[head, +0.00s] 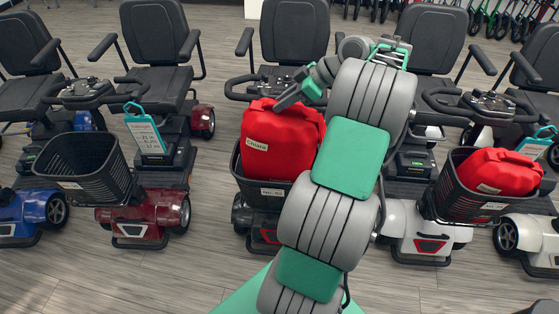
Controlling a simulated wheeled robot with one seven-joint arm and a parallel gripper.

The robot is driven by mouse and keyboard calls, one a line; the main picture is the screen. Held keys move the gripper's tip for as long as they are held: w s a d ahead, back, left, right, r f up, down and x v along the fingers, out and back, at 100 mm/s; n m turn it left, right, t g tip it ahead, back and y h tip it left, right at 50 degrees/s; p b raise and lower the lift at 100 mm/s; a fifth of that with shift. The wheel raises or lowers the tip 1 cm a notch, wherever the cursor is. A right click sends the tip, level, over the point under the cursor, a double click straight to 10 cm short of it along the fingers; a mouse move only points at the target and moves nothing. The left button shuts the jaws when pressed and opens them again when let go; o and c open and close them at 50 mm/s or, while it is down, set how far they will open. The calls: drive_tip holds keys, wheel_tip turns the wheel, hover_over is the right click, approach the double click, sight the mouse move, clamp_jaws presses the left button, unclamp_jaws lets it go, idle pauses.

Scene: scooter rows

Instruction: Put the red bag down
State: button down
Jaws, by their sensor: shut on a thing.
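A red bag (268,160) with a white label reading "Chiara" is at the black front basket (262,199) of the middle scooter. Its lower part meets the basket rim. I cannot tell whether it rests on the basket floor or hangs. My gripper (288,99) is at the top of this bag, shut on it; the fingertips are hard to make out. My arm hides the bag's right side and part of the basket. A second red bag (497,172) lies in the basket (466,203) of the white scooter at the right.
An empty black basket (85,172) is on the dark red scooter (140,217) at the left. A blue scooter (30,213) stands at the far left. Teal price tags (146,133) hang from some scooters. Grey wooden floor (190,268) is free in front of the row.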

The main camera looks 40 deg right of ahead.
wheel_tip(320, 180, down, 14)
drive_tip(key=shift+b, duration=0.3)
drive_tip(key=c, duration=1.3)
unclamp_jaws()
drive_tip(key=shift+r, duration=0.15)
